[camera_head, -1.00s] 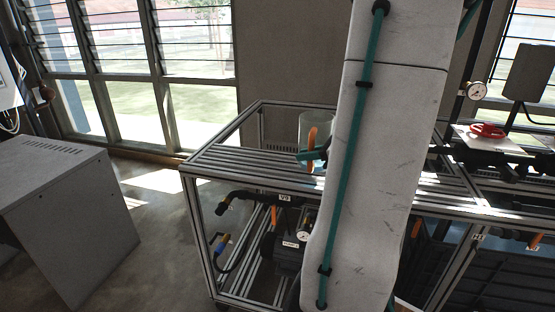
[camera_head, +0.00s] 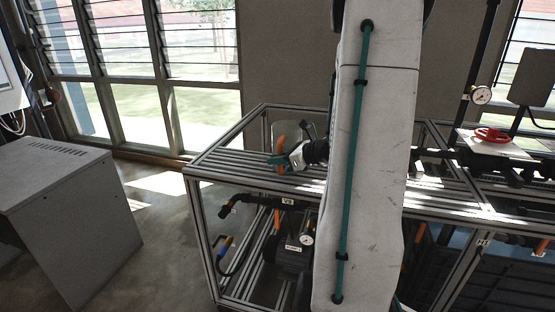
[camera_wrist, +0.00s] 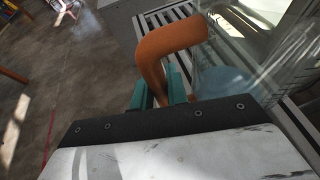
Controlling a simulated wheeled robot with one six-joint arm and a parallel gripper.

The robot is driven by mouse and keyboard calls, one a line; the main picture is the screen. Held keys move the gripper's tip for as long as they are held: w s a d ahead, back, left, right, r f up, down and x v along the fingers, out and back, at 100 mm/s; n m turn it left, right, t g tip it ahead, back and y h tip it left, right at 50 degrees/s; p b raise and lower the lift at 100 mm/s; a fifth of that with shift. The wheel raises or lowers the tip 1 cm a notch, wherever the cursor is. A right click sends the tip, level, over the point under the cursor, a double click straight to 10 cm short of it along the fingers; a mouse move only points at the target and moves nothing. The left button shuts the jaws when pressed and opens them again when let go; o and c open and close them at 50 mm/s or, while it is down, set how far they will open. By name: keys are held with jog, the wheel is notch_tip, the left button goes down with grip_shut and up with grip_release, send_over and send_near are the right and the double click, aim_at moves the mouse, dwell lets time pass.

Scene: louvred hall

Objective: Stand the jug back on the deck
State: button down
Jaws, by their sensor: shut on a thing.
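The jug (camera_head: 308,130) is a clear vessel with an orange handle (camera_head: 281,147), at the left end of the slatted metal deck (camera_head: 232,162). In the wrist view the orange handle (camera_wrist: 168,52) stands up between the teal fingers of my gripper (camera_wrist: 160,88), which is shut on it. The jug's clear body (camera_wrist: 232,65) shows to the right, with a bluish tint low down. My gripper (camera_head: 279,160) also shows in the head view. The jug looks upright. I cannot tell whether its base touches the slats, as my gripper and wrist hide it.
A red handwheel (camera_head: 491,135) on a white plate and a pressure gauge (camera_head: 480,95) stand at the right. Pipes and a pump (camera_head: 288,252) sit under the deck. A grey cabinet (camera_head: 70,195) stands at the left, with open floor between.

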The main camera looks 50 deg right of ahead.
jog(key=c, duration=1.4)
grip_release()
jog(key=v, duration=1.2)
jog(key=shift+r, duration=0.1)
